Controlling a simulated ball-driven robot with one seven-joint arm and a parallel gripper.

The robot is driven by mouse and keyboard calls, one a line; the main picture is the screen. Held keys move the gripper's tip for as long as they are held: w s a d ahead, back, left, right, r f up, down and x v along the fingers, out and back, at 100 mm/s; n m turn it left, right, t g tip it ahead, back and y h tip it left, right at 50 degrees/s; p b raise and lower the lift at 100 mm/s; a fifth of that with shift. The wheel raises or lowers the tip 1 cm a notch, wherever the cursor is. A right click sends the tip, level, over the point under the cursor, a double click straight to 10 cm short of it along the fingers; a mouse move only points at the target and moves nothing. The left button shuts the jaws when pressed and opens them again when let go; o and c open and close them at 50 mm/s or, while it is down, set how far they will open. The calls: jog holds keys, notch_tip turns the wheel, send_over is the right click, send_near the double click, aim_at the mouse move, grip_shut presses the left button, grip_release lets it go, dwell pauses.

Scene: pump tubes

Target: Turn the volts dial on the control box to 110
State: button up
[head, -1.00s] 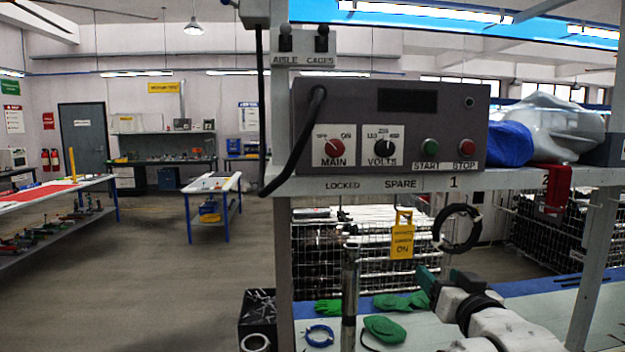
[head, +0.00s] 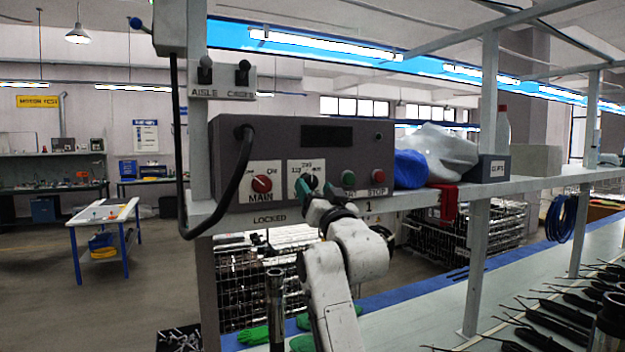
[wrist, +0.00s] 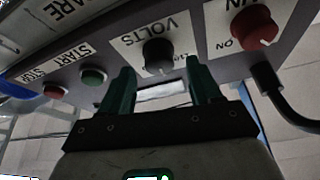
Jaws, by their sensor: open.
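The grey control box (head: 345,160) stands on a shelf in the head view. Its black volts dial (head: 310,182) sits on a white plate between the red main dial (head: 262,184) and the green start button (head: 348,178). My gripper (head: 323,188) is open and empty in front of the panel, partly covering the volts plate. In the wrist view, the panel appears inverted. The volts dial (wrist: 157,56) lies just beyond and between the green fingertips of my gripper (wrist: 159,72), with space on both sides. I cannot tell which number its pointer faces.
The start button (wrist: 93,76) and main dial (wrist: 255,27) flank the volts dial closely. A thick black cable (head: 240,180) loops down the box's left side. A shelf post (head: 477,270) stands to the right. A blue and clear plastic bundle (head: 440,152) lies beside the box.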

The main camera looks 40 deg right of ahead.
jog(key=shift+x, duration=1.05)
jog(key=shift+c, duration=0.4)
jog(key=c, duration=1)
jog(key=shift+o, duration=0.2)
jog(key=shift+d+n, duration=0.1)
jog(key=shift+n, duration=0.2)
jog(key=n+y, duration=0.1)
jog(key=n, duration=0.1)
jog(key=n+y+b, duration=0.1)
jog(key=n+y, duration=0.1)
jog(key=shift+s+d+f+n+t+b, duration=0.1)
jog(key=shift+d+f+n+t+b, duration=0.1)
jog(key=shift+n+t+b, duration=0.15)
jog(key=n+y+b, duration=0.1)
jog(key=n, duration=0.1)
jog(key=n+y+b, duration=0.1)
jog(key=n, duration=0.2)
jog(key=shift+n+y+b, duration=0.35)
jog(key=shift+y+b, duration=0.05)
jog(key=shift+r+n+y+b, duration=0.1)
jog(key=shift+n+y+b, duration=0.4)
jog(key=shift+n, duration=0.5)
